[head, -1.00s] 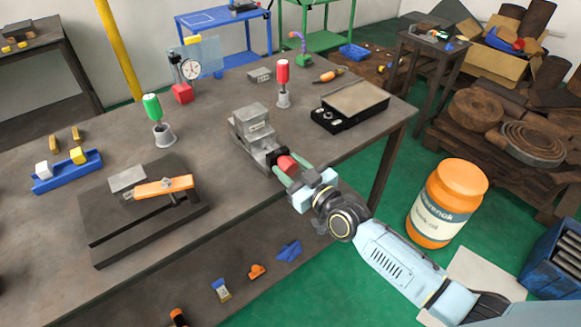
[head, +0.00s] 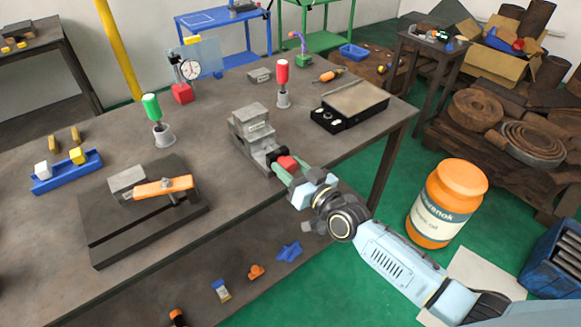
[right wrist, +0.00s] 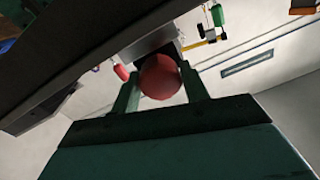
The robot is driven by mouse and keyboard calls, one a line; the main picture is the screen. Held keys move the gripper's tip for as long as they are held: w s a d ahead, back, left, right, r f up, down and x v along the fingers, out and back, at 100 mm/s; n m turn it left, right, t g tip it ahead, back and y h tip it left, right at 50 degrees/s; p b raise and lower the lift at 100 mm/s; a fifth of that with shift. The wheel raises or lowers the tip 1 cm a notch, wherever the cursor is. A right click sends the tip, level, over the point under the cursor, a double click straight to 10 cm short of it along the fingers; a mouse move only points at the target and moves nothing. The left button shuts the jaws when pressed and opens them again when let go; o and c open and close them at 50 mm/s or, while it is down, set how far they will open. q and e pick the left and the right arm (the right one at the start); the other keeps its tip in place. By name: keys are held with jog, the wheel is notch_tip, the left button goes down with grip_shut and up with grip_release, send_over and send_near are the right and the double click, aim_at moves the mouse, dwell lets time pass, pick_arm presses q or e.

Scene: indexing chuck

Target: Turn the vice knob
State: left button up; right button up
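The grey vice (head: 250,130) stands on the workbench near its front edge. Its red knob (head: 287,163) faces the front right, and the knob also shows in the right wrist view (right wrist: 160,77). My right gripper (head: 286,168) reaches it from the lower right. In the right wrist view its two green fingers (right wrist: 160,88) lie on either side of the knob, close against it, so it looks shut on the knob. In the head view part of the knob is hidden by the gripper. My left gripper is not in view.
On the workbench (head: 215,195) stand a red-handled tool (head: 282,78), a green-handled tool (head: 152,108), a black box (head: 350,105) and a dark plate with an orange clamp (head: 163,188). An orange jar (head: 447,200) stands right of my arm.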

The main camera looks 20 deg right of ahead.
jog(key=o, duration=0.3)
jog(key=p+v, duration=0.1)
jog(key=v, duration=1.2)
jog(key=shift+s, duration=0.25)
